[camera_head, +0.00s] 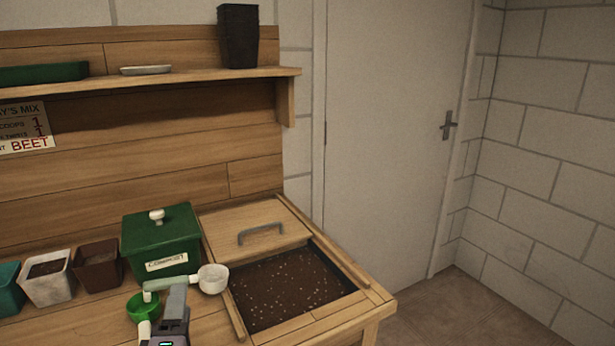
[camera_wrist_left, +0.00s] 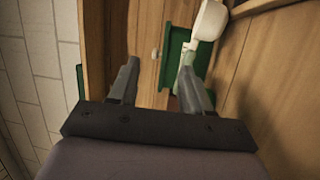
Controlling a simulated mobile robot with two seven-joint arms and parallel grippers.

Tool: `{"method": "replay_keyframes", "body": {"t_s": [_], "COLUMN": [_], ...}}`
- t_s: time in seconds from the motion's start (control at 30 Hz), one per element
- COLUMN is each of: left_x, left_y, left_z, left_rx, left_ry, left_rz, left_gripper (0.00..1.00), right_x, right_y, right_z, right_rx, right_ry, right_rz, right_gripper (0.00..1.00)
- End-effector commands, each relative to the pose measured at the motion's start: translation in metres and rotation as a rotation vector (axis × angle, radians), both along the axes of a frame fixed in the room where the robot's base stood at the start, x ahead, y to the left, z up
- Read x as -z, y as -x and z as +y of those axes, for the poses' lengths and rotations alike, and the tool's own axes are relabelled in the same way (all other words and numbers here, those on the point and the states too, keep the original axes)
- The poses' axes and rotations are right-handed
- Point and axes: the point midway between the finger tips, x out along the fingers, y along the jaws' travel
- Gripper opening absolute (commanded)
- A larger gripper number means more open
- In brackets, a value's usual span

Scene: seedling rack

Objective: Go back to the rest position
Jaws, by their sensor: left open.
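My left gripper (camera_head: 176,298) is at the bottom of the head view, low over the front of the bench. In the left wrist view its two fingers (camera_wrist_left: 159,66) stand apart with nothing between them. A scoop with a white cup (camera_head: 213,278) and a pale green handle is just beyond it; its cup also shows in the wrist view (camera_wrist_left: 208,25), with the handle close to the right-hand finger. I cannot tell whether they touch. A green scoop (camera_head: 143,307) is just left of the gripper. My right gripper is out of view.
A green lidded compost box (camera_head: 161,240) stands behind the scoops, with several small pots (camera_head: 98,267) to its left. The soil bin (camera_head: 287,289) is open in front, its wooden lid (camera_head: 252,225) at the back. A shelf (camera_head: 190,80) holds black pots (camera_head: 238,37).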

Motion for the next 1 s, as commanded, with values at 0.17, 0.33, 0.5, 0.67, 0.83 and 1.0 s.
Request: {"method": "replay_keyframes", "body": {"t_s": [0.17, 0.33, 0.5, 0.67, 0.83, 1.0], "left_x": [-0.029, -0.024, 0.013, 0.064, 0.113, 0.14], "left_y": [0.024, 0.054, 0.089, 0.128, 0.171, 0.207], "left_z": [-0.045, -0.093, -0.124, -0.127, -0.099, -0.063], "left_rx": [0.233, 0.48, 0.72, 0.915, 1.056, 1.112], "left_ry": [-0.283, -0.566, -0.835, -1.061, -1.235, -1.32], "left_rz": [-0.111, -0.109, 0.013, 0.236, 0.552, 0.833], "left_gripper": [0.48, 0.48, 0.48, 0.48, 0.48, 0.48], "right_x": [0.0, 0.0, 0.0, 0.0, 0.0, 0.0], "right_y": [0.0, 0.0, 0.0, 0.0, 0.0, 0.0], "right_z": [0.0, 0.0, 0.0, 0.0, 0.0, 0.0], "right_rx": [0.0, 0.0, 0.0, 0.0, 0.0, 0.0], "right_ry": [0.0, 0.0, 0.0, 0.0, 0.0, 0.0], "right_rz": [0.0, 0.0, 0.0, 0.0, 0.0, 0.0], "right_gripper": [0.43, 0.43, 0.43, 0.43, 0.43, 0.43]}}
